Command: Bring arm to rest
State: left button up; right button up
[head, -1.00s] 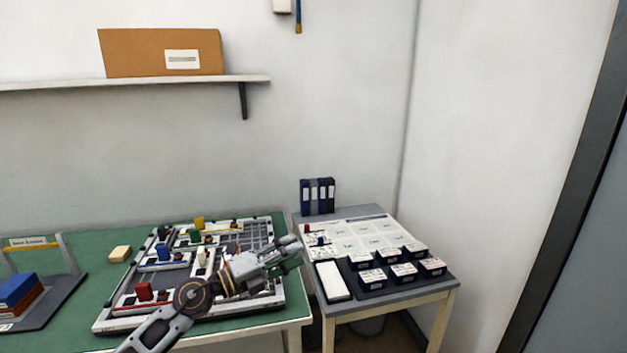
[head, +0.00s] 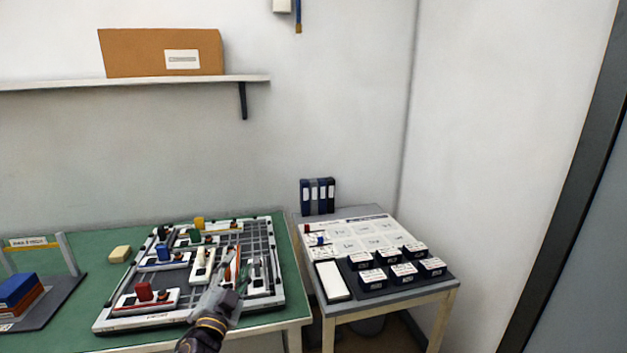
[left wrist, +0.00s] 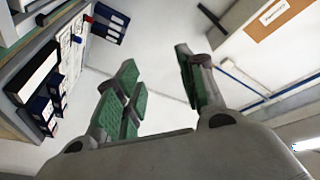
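My left gripper (head: 241,276) shows in the head view in front of the right part of the grey board (head: 268,239) on the green table. My arm comes up from the bottom edge to it. In the left wrist view my left gripper (left wrist: 158,82) has its green-padded fingers spread apart with nothing between them. Bare wall lies beyond the fingers there. My right gripper is in neither view.
A shelf (head: 150,82) holds a cardboard box (head: 140,52).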

pick_arm(q)
jog(key=s+a+f+n+g+y, duration=0.15)
jog(key=s+f+n+g, duration=0.25)
jog(key=s+f+g, duration=0.5)
jog(key=s+a+f+n+g+y, duration=0.1)
jog(key=s+a+f+n+g, duration=0.2)
jog(key=s+f, duration=0.7)
jog(key=s+d+f+g+h, duration=0.2)
jog(key=s+f+g, duration=0.2)
jog(key=s+f, duration=0.35)
notch_tip(320, 180, down, 31)
jog(key=s+a+g, duration=0.1)
jog(key=s+a, duration=0.1)
jog(key=a, duration=0.1)
jog(key=s+a+f, duration=0.4)
jog(key=s+f, duration=0.6)
jog(key=s+a+f+g+y+p, duration=0.1)
jog(key=s+a+f, duration=0.2)
jog(key=s+f, duration=0.6)
jog(key=shift+s+a+f, duration=0.4)
jog(key=shift+s, duration=0.7)
